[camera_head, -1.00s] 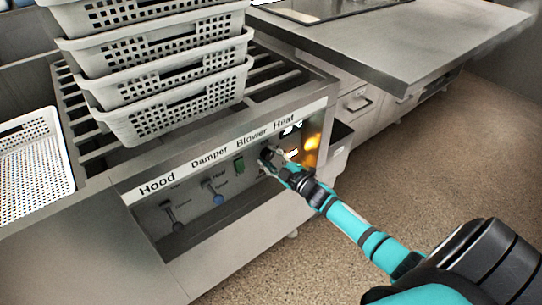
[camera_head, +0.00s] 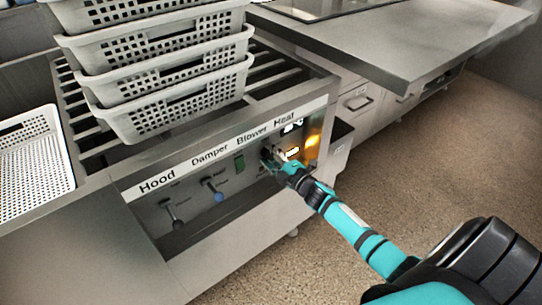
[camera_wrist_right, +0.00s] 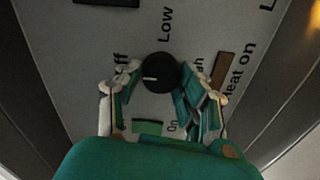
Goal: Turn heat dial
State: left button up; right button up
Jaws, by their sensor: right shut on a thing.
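The heat dial (camera_wrist_right: 160,73) is a round black knob with a white pointer mark, on a grey panel with the words "Low" and "Heat on" near it in the right wrist view. My right gripper (camera_wrist_right: 160,100) has a finger on each side of the dial and is shut on it. In the head view, my right gripper (camera_head: 276,160) is at the panel under the "Heat" label, and it hides most of the dial there. My left gripper is not in view.
The control panel (camera_head: 150,187) also has Hood and Damper levers and a green Blower switch (camera_head: 239,163). Lit indicators glow beside the dial. Stacked perforated baskets (camera_head: 180,113) stand on the rack above. Open floor lies to the right.

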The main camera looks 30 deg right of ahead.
jog(key=o, duration=1.1)
jog(key=shift+o, duration=0.2)
jog(key=shift+s+f, duration=0.1)
jog(key=shift+s, duration=0.4)
jog(key=s, duration=1.1)
jog(key=shift+d+r, duration=0.45)
